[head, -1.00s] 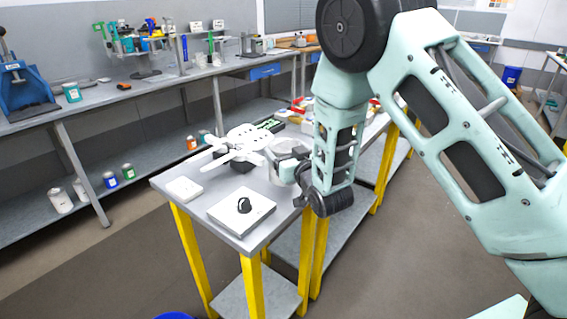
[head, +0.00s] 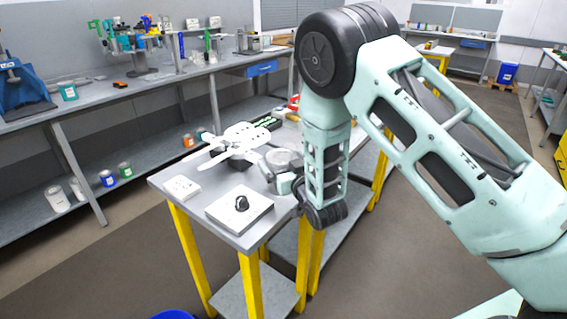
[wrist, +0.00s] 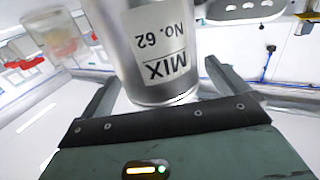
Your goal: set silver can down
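The silver can (wrist: 155,65) fills the upper middle of the wrist view, its "MIX NO. 62" label upside down in the picture. My gripper (wrist: 162,72) has one finger on each side of the can, and both seem to touch it. In the head view the can's grey top (head: 283,158) shows just beyond my gripper (head: 280,178), over the grey table (head: 215,180). Its lower part is hidden, so I cannot tell whether it touches the tabletop.
A white device with flat arms (head: 240,138) stands left of the can. A white box with a black knob (head: 240,210) sits at the table's front, and a small white plate (head: 182,188) at its left corner. A green-and-black tray (head: 268,122) lies behind.

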